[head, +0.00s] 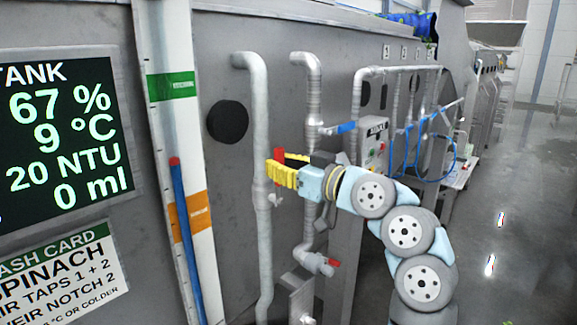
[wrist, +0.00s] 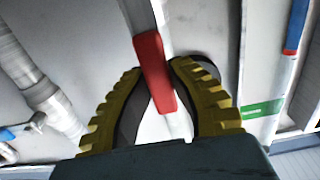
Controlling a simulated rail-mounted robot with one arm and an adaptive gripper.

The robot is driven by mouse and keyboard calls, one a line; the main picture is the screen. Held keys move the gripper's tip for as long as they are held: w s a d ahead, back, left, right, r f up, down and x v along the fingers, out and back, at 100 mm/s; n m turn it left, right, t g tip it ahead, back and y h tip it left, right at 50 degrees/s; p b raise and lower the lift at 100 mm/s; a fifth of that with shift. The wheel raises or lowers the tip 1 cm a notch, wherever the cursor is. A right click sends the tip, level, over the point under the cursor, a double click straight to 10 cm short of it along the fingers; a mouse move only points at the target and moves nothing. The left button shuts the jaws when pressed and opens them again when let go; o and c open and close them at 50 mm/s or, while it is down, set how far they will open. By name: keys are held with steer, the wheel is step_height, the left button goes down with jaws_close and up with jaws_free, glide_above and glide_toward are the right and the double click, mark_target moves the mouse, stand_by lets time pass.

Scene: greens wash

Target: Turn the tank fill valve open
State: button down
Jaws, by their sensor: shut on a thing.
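A red valve lever (head: 279,154) sits at a thick grey vertical pipe (head: 261,115) on the tank wall. My gripper (head: 275,172) has yellow ribbed fingers and is at this lever, in front of the pipe. In the wrist view, the red lever (wrist: 154,72) lies between the two fingers of my gripper (wrist: 160,75), which are shut on it. Fingers and wrist hide part of the lever and the valve body. No label naming this valve is readable.
A blue-handled valve (head: 345,127) and a lower red-handled valve (head: 333,262) are on the neighbouring pipe. A display (head: 60,130) reads 67 %, 9 °C, 20 NTU, 0 ml. Open floor (head: 520,220) lies right.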

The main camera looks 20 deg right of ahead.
steer(key=shift+a, duration=0.1)
steer(key=c, duration=0.9)
jaws_free()
steer(key=v, duration=1.2)
